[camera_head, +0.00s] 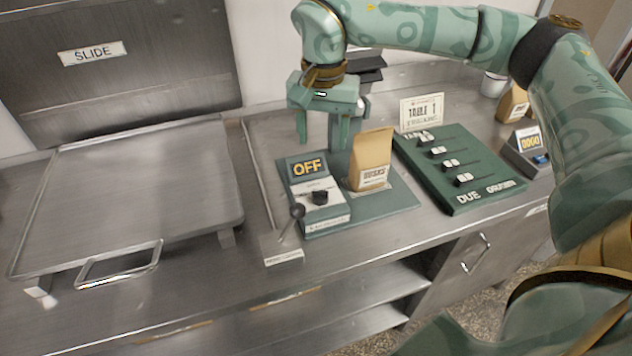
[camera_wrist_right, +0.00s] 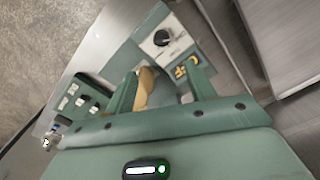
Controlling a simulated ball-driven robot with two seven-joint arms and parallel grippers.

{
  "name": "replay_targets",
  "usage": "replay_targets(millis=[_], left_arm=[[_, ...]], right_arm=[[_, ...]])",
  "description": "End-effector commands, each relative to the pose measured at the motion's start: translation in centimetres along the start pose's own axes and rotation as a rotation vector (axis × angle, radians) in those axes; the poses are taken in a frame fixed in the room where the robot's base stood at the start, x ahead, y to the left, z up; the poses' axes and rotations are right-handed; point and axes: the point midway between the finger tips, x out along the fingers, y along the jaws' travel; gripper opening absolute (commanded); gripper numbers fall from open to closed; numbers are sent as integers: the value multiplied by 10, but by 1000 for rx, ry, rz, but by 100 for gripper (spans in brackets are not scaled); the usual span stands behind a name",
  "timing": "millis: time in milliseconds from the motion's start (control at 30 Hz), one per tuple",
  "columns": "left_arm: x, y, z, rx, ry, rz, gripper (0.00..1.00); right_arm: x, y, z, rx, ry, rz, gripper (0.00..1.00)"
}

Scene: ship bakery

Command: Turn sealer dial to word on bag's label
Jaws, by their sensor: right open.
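The sealer (camera_head: 335,219) is a green unit with a white front panel and a display reading OFF (camera_head: 307,168). Its black dial (camera_head: 319,197) sits on the panel below the display; the dial also shows in the right wrist view (camera_wrist_right: 161,38). The brown paper bag (camera_head: 372,152) stands upright on the sealer's base, right of the panel, with a label that seems to read RUSKS. My right gripper (camera_head: 322,146) is open and empty, fingers pointing down, above and behind the display. In the right wrist view the bag (camera_wrist_right: 146,85) shows between its fingers. My left gripper is out of view.
A lever with a dark ball knob (camera_head: 297,211) stands just left of the sealer panel. A green slider board (camera_head: 463,170) lies to the right, with a small display unit (camera_head: 526,150) beyond it. A raised metal tray (camera_head: 140,185) with a handle fills the left counter.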

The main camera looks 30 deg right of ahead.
Motion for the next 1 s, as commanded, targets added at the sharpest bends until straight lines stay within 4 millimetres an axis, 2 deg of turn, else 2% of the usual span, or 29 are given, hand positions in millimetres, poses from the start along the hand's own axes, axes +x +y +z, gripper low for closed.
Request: replay_targets(millis=[33,167,300,500,700,1000], left_arm=[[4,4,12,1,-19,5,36],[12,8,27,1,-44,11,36],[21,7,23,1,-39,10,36],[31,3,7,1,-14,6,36],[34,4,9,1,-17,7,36],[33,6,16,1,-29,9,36]], right_arm=[[15,0,1,0,-5,4,55],[49,0,1,-1,-5,4,55],[85,0,1,-2,-5,3,55],[125,-1,2,-1,-5,2,55],[142,-1,1,0,-2,0,55],[144,-1,1,-1,-1,-2,55]])
